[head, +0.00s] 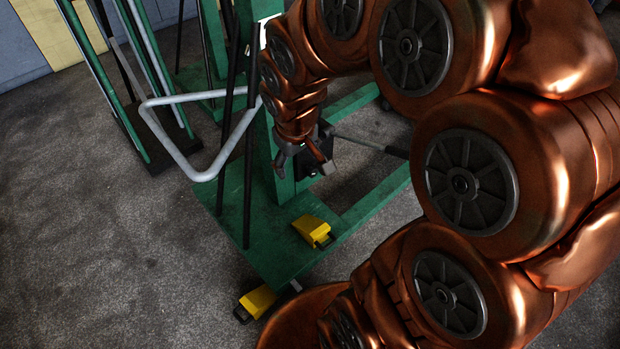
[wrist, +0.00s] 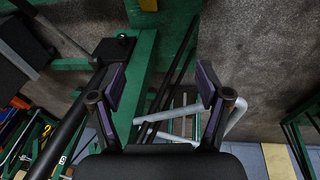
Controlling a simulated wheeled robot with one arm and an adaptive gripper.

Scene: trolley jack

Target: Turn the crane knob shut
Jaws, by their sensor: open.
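The green crane (head: 262,160) stands in the middle of the head view, with an upright post on a flat base. My gripper (head: 302,160) is in front of its post, low down, close to a dark block. In the wrist view my gripper (wrist: 161,88) is open, with its two purple-padded fingers apart and nothing between them. A green beam of the crane (wrist: 143,72) and a black block (wrist: 114,48) show beside the left finger. I cannot make out the crane knob in either view; my gripper may hide it.
A grey bent handle (head: 190,170) sticks out left of the post, and it crosses behind the fingers in the wrist view (wrist: 184,112). Two yellow pedals (head: 312,229) (head: 257,300) sit at the base. Green stands (head: 125,90) are at back left. The left floor is clear.

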